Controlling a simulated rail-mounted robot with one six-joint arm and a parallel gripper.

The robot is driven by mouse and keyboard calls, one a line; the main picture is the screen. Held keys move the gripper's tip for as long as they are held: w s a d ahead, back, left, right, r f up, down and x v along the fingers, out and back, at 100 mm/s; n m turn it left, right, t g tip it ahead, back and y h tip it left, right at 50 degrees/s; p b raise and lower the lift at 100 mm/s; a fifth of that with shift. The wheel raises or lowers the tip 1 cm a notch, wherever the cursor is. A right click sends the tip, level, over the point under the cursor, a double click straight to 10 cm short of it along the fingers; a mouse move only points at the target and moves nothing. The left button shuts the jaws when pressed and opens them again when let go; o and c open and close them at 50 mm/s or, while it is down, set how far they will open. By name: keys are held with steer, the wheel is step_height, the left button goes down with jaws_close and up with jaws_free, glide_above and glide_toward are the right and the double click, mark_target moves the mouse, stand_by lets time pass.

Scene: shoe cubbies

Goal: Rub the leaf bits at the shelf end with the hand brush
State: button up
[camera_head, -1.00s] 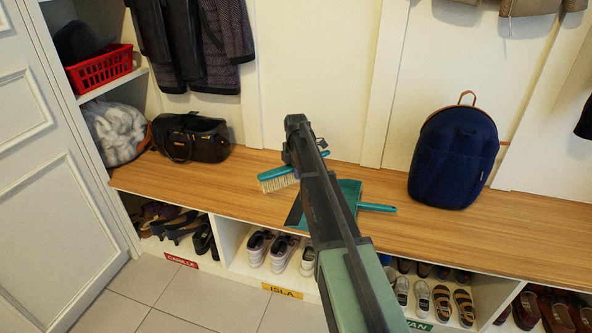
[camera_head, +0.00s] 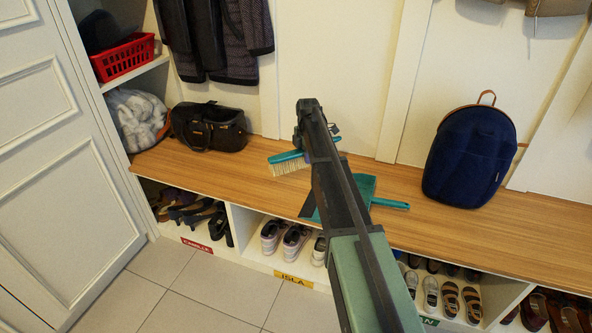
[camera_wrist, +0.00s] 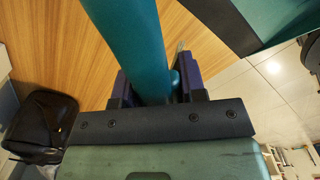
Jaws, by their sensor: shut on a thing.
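The hand brush (camera_head: 288,162) has a teal back and pale bristles pointing down. It is left of my arm's end in the head view, over the wooden bench top (camera_head: 180,155); I cannot tell whether the bristles touch the wood. In the wrist view its teal handle (camera_wrist: 135,40) runs between the fingers of my gripper (camera_wrist: 157,88), which is shut on it. In the head view my arm hides the fingers. No leaf bits can be made out on the bench.
A teal dustpan (camera_head: 364,187) lies on the bench, partly behind my arm. A black handbag (camera_head: 208,127) stands toward the left end, a blue backpack (camera_head: 470,155) to the right. A red basket (camera_head: 125,58) sits on the left shelf. Shoes fill the cubbies below.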

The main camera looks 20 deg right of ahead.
glide_above(280, 174)
step_height(280, 174, down, 9)
steer(key=b, duration=0.8)
steer(key=shift+w+d+r, duration=0.1)
steer(key=shift+r, duration=0.05)
steer(key=shift+s+d+r, duration=0.3)
steer(key=shift+s+d, duration=0.95)
steer(key=shift+d, duration=0.2)
steer(key=shift+w, duration=0.15)
steer(key=w+a, duration=0.2)
steer(key=shift+a, duration=0.3)
steer(key=shift+w+a+r, duration=0.15)
steer(key=shift+a+r, duration=0.05)
step_height(280, 174, up, 7)
steer(key=p, duration=0.7)
steer(key=shift+p, duration=0.3)
